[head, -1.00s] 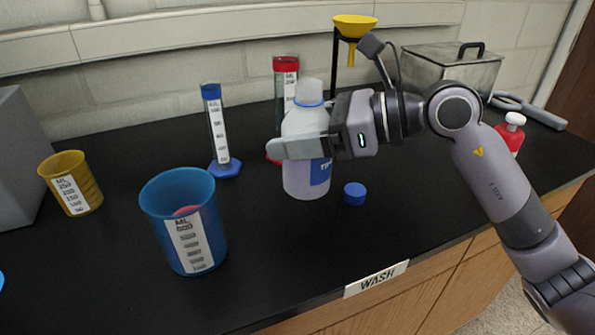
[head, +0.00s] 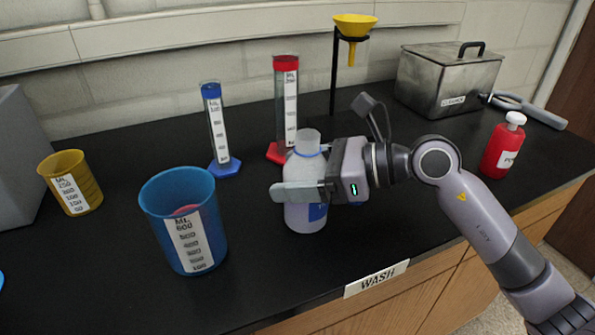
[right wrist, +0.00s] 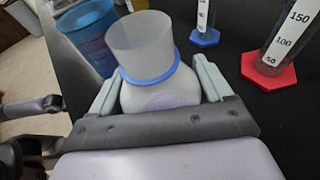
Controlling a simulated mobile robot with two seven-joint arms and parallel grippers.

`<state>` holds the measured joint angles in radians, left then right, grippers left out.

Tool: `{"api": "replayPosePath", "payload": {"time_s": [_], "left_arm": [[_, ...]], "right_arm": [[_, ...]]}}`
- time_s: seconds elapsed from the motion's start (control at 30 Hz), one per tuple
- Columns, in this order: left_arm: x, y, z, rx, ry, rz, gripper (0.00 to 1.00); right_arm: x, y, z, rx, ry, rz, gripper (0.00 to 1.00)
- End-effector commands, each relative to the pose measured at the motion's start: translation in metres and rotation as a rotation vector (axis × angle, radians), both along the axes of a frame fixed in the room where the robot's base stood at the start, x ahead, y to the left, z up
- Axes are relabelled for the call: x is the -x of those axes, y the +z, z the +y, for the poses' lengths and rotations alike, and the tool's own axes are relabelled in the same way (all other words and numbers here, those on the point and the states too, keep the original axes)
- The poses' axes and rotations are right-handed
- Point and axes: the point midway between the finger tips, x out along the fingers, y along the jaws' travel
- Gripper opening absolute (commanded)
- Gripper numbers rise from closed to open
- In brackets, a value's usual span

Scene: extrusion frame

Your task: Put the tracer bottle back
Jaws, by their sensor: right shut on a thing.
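The tracer bottle (head: 304,216) is a translucent white bottle with a blue ring at its neck, no cap on it, and a partly hidden blue label. It is upright near the counter's middle; I cannot tell whether its base touches the counter. My right gripper (head: 300,190) is shut on its upper body. In the right wrist view the bottle (right wrist: 160,95) is between the fingers, and its open mouth shows.
A blue beaker (head: 155,205) and yellow beaker (head: 85,190) stand left. Blue (head: 218,130) and red (head: 287,110) cylinders stand behind the bottle. A yellow funnel (head: 354,25), metal box (head: 440,80) and red bottle (head: 501,150) are right. A WASH label (head: 376,279) marks the front edge.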

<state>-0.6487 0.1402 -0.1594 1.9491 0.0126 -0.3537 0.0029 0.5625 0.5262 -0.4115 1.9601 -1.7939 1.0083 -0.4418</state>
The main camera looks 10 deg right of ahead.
Motion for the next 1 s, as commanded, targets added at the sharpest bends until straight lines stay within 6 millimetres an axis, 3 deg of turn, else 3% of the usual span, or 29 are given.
{"api": "replayPosePath", "payload": {"time_s": [0.03,0.1,0.47,1.0], "left_arm": [[0.0,-0.002,0.0,0.0,0.0,0.0,1.0],[0.0,-0.001,0.0,0.0,0.0,0.0,1.0],[0.0,0.002,0.0,0.0,0.0,-0.001,1.0],[0.0,-0.025,0.0,0.001,0.001,-0.001,1.0]], "right_arm": [[0.0,-0.002,0.0,0.001,0.0,0.0,0.85],[0.0,-0.001,0.0,0.0,0.0,0.001,1.0],[0.001,0.003,-0.003,0.002,-0.001,0.001,1.0],[0.039,0.028,-0.084,0.004,-0.003,0.0,1.0]]}}
